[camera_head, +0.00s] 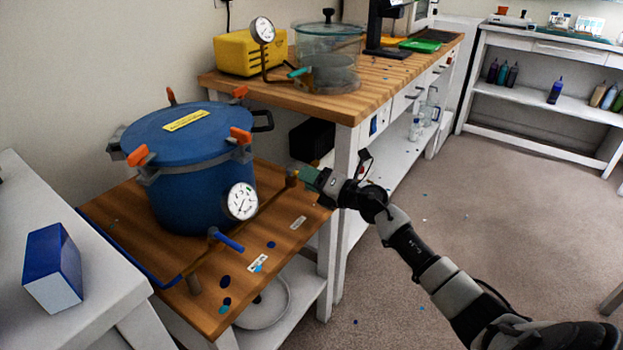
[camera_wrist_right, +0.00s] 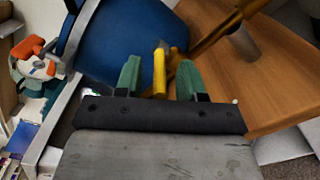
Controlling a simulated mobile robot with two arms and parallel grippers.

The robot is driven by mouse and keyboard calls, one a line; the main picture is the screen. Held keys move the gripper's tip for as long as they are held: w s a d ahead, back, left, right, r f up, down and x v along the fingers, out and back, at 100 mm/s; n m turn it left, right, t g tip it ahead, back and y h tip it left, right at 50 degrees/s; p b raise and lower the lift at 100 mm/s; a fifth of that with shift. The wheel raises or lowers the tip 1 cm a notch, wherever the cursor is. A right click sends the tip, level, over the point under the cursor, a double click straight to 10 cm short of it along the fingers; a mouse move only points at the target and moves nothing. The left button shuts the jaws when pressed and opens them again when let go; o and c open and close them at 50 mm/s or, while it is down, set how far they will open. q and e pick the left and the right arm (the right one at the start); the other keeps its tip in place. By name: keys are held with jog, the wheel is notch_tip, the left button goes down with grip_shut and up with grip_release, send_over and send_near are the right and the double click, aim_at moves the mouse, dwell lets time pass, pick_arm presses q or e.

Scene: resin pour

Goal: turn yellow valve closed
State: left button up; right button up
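The yellow valve handle (camera_wrist_right: 160,72) shows in the right wrist view, standing between the two green fingers of my right gripper (camera_wrist_right: 159,78). A gap shows on each side of it, so the fingers are open around it and not clamped on it. In the head view my right gripper (camera_head: 303,174) reaches in from the right to the end of a brass pipe (camera_head: 268,203) beside the blue pressure pot (camera_head: 190,195). The yellow valve (camera_head: 292,177) there is small and partly hidden by the fingers. My left gripper is not in view.
A valve with a blue handle (camera_head: 227,241) and a white-faced gauge (camera_head: 241,201) sit on the pot's near side. A blue box (camera_head: 52,266) lies on the left table. The wooden bench (camera_head: 385,75) stands behind. Open floor (camera_head: 470,205) lies right.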

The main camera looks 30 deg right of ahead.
jog(key=shift+s+d, duration=0.15)
jog(key=shift+s, duration=0.15)
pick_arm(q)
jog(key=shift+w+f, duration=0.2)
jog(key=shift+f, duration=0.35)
pick_arm(e)
jog(key=v, duration=1)
